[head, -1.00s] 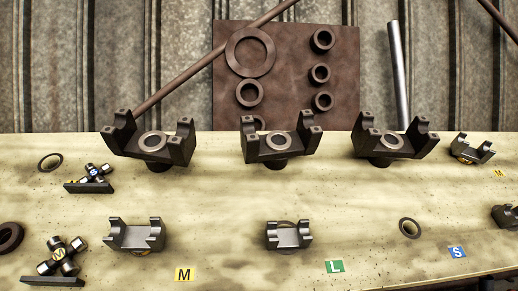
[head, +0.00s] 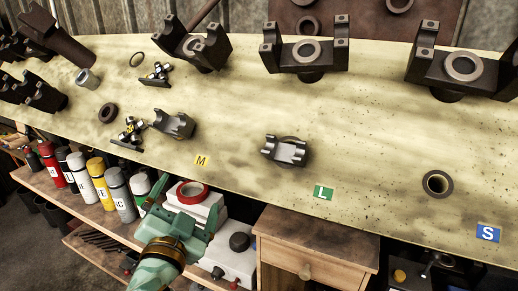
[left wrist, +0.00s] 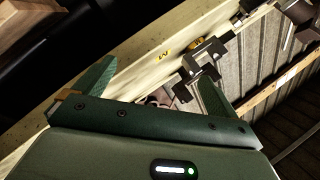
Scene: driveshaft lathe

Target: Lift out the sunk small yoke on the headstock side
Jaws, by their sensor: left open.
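Two small grey yokes sit in the pale sloping board in the head view. One (head: 175,123) is above the yellow M label (head: 202,160). The other (head: 285,150) is up and left of the green L label (head: 323,192) and looks seated low in its hole. I cannot tell for certain which is the sunk one. My left gripper (head: 188,203) is open and empty, in front of the board's lower edge, below the M label. In the left wrist view its fingers (left wrist: 152,80) stand wide apart, with a dark yoke (left wrist: 203,58) beyond them. My right gripper is out of view.
Large dark yokes (head: 305,52) stand along the upper board. An empty ringed hole (head: 437,184) is near the blue S label (head: 488,233). Cross pieces (head: 131,131) lie left of the M yoke. Below are spray cans (head: 101,180), a red tape roll (head: 192,192) and a wooden drawer cabinet (head: 315,250).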

